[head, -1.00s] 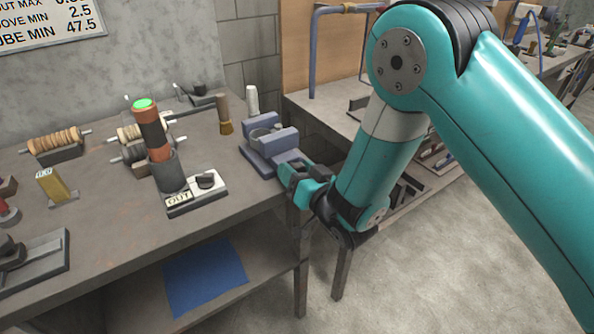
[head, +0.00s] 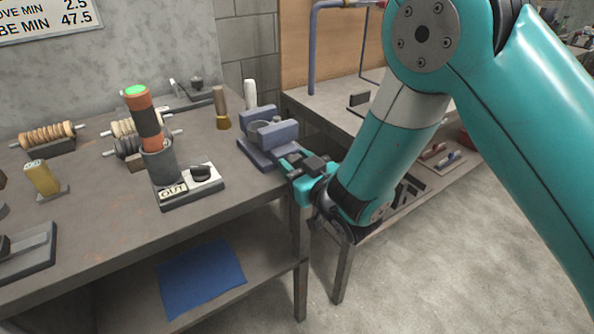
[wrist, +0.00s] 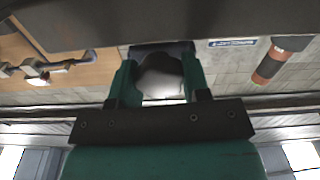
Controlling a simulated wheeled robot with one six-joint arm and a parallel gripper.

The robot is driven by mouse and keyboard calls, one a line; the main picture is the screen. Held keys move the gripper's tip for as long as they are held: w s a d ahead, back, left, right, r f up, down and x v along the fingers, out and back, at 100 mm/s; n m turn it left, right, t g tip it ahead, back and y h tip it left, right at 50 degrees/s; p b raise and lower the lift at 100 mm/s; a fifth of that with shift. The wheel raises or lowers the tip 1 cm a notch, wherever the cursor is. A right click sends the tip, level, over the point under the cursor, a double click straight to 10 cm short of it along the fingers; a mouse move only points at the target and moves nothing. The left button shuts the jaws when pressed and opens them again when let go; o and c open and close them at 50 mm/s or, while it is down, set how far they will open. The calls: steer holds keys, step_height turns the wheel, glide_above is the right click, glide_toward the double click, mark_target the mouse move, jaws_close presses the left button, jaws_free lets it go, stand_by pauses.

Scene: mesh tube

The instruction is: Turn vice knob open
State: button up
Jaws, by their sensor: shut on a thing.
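The blue-grey vice (head: 256,152) stands at the right end of the workbench, with a gap between its two upright jaws and a grey rounded piece in it. My gripper (head: 297,163) is at the vice's right side, by the bench edge. In the wrist view my gripper (wrist: 160,88) is shut on a dark rounded knob (wrist: 160,72), one green finger on each side of it. In the head view the knob is hidden by the gripper.
An orange and black tube (head: 146,118) with a green top stands in a grey holder beside a switch box marked OUT (head: 188,188). A brush (head: 221,108) and a white bottle (head: 250,95) stand behind the vice. A second bench (head: 330,110) is at the right.

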steer(key=shift+f+n+b, duration=0.1)
steer(key=shift+n+b, duration=0.5)
steer(key=shift+n, duration=1.1)
steer(key=o, duration=0.9)
steer(key=shift+o, duration=0.2)
steer(key=b+v, duration=1.7)
steer(key=b, duration=0.9)
steer(key=shift+b, duration=0.4)
